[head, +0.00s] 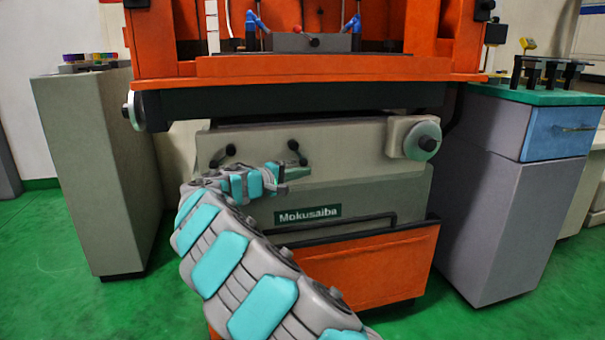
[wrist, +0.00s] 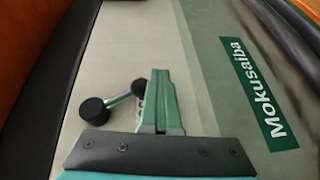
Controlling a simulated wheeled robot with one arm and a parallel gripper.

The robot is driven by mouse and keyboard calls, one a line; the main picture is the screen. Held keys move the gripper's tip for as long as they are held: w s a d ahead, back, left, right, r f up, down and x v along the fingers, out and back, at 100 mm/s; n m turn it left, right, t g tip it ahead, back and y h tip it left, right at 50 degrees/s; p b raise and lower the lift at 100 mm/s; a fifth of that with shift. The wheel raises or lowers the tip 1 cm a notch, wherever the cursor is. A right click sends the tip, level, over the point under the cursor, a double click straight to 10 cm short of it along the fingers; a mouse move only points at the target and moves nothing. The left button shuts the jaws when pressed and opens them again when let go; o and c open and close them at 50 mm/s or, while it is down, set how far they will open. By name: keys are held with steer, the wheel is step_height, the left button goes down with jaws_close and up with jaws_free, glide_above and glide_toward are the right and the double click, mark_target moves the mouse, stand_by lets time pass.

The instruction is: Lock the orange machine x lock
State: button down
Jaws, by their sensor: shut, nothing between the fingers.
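The orange machine (head: 300,66) fills the middle of the head view. On its pale front panel are two small levers with black knobs, a left lever (head: 224,154) and a right lever (head: 293,146). No label shows which one is the x lock. My gripper (head: 290,173) is in front of the panel, just below the right lever. In the wrist view my gripper (wrist: 159,100) has its green fingers together and empty. A lever with two black knobs (wrist: 117,98) lies just left of the fingers. I cannot tell whether they touch.
A round handwheel (head: 422,141) is at the panel's right, another (head: 133,110) at the far left. A dark rail (head: 335,231) and orange tray (head: 375,265) stand below. Grey cabinets stand left (head: 95,165) and right (head: 490,205).

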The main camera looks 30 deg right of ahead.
steer(key=s+a+f+b, duration=0.1)
steer(key=s+a+f, duration=0.2)
steer(key=a+f, duration=0.4)
steer(key=f+v, duration=0.1)
steer(key=v, duration=0.3)
steer(key=shift+w+a+b, duration=0.25)
steer(key=shift+a+b, duration=0.05)
steer(key=shift+b, duration=0.1)
steer(key=shift+r, duration=0.15)
